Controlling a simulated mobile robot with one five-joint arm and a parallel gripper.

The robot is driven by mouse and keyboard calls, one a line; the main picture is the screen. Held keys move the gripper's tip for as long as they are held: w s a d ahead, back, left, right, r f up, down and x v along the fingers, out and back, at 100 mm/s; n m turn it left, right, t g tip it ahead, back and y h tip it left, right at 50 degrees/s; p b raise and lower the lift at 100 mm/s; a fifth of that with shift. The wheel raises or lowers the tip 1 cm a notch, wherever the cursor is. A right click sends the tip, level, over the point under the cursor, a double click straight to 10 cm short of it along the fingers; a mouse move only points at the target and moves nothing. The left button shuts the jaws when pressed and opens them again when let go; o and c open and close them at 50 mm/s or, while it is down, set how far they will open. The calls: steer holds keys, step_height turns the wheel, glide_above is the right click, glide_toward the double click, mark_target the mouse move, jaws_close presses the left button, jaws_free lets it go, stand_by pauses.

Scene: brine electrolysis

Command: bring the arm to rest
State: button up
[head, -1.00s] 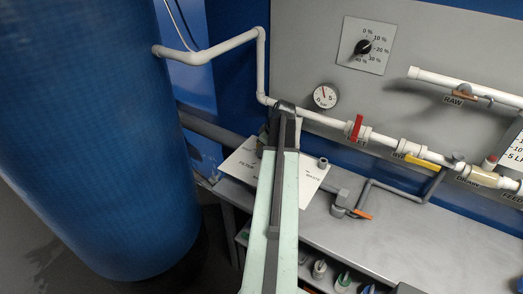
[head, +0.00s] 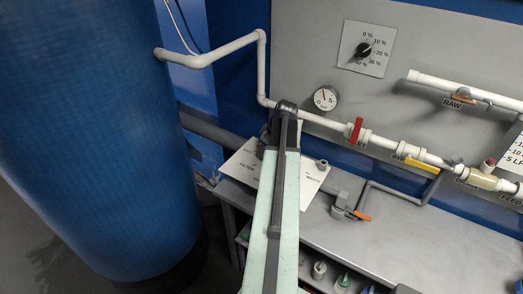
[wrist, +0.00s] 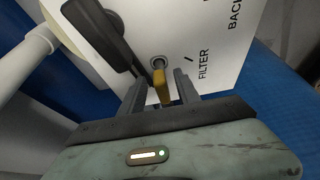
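My gripper (wrist: 160,82) shows in the wrist view with its two grey fingers apart. A yellow tip (wrist: 161,88) shows between the fingers, with gaps on both sides; I cannot tell its depth or whether it is touched. A dark handle (wrist: 98,32) lies just left of it, over a white plate (wrist: 215,40) lettered FILTER and BACK. In the head view, my arm reaches from the bottom middle up to the white plate (head: 310,181) and hides the gripper.
A large blue tank (head: 90,140) stands at the left. White pipes with a red valve handle (head: 356,130) and a yellow one (head: 421,168) run along the grey panel. A gauge (head: 325,98) and a dial (head: 363,49) are behind. The grey bench (head: 365,235) is partly clear.

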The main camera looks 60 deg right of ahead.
steer(key=p+v, duration=0.5)
steer(key=v, duration=0.1)
steer(key=shift+r, duration=0.3)
steer(key=shift+a, duration=0.15)
steer(key=w+a+f+g, duration=0.1)
steer(key=w+a, duration=0.5)
steer(key=a, duration=0.3)
steer(key=w+a+g+y, duration=0.1)
steer(key=w+a, duration=0.4)
steer(key=a, duration=0.3)
steer(key=w+a+f, duration=0.1)
steer(key=w+a, duration=0.5)
steer(key=a, duration=0.3)
steer(key=w+a+f+g+b, duration=0.1)
steer(key=a+g, duration=0.1)
steer(key=a, duration=3)
steer(key=shift+w+a+f+g+h, duration=0.2)
steer(key=shift+w+a+g+h, duration=0.1)
steer(key=shift+h, duration=0.1)
